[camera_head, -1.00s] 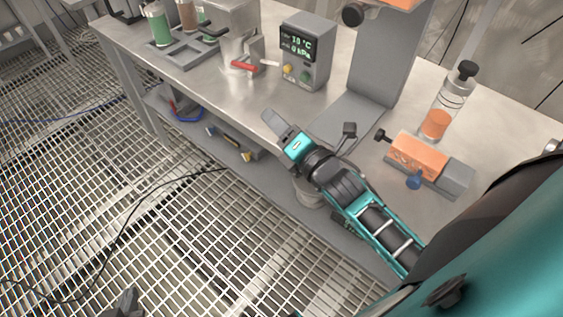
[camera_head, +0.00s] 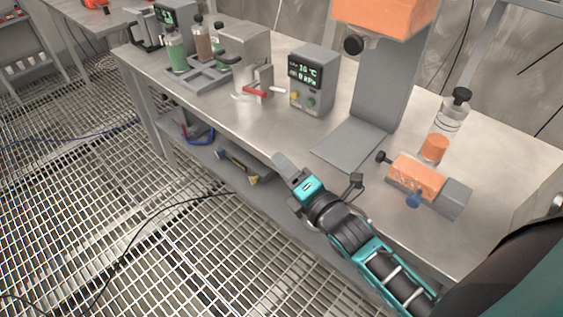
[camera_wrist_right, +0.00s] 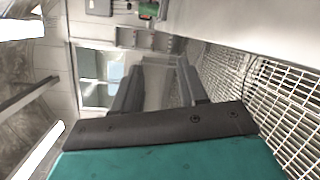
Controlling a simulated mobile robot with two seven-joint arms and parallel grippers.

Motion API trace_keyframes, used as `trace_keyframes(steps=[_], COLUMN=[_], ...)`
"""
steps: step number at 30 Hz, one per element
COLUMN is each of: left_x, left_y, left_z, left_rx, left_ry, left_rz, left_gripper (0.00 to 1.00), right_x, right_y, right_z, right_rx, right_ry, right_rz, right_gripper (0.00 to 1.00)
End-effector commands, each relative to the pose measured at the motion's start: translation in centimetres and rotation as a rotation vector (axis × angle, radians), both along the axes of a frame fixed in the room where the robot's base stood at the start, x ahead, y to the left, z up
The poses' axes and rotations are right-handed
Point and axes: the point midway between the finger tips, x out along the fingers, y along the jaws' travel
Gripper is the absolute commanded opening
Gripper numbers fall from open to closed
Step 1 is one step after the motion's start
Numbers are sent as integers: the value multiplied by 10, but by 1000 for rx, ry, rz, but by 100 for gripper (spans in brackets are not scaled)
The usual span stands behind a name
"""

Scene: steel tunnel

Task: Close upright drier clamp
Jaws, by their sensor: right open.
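A grey upright unit (camera_head: 247,55) stands at the bench's front edge in the head view, with a shiny metal body. A red-handled lever (camera_head: 256,92), which looks like the clamp, sticks out low on its front; I cannot tell whether it is latched. My right gripper (camera_head: 319,173) is open and empty beside the bench's front edge, to the right of and nearer than the lever, clear of it. In the right wrist view its two dark fingers (camera_wrist_right: 158,82) stand apart with nothing between them. My left gripper is not in view.
A display box (camera_head: 313,80) stands right of the unit, then a grey stand (camera_head: 385,85) with an orange head. An orange valve block (camera_head: 416,178) and a clear bottle (camera_head: 443,128) are at the right. A bottle rack (camera_head: 196,78) is at the left. The grated floor (camera_head: 130,220) is open.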

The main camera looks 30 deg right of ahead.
Motion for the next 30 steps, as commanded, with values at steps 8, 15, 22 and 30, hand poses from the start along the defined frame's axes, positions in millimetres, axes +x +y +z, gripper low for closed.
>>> trace_keyframes(steps=[8, 15, 22, 30], left_x=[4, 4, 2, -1], left_y=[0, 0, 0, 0], left_z=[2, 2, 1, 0], left_rx=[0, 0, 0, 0], left_ry=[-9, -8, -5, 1], left_rz=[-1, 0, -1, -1], left_gripper=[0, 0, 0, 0], right_x=[-1, -22, -77, -138], right_y=[0, 0, 5, 12], right_z=[-1, -20, -42, -48], right_rx=[22, 392, 899, 1233], right_ry=[16, 287, 637, 847], right_rz=[-6, -138, -461, -834], right_gripper=[42, 42, 42, 42])
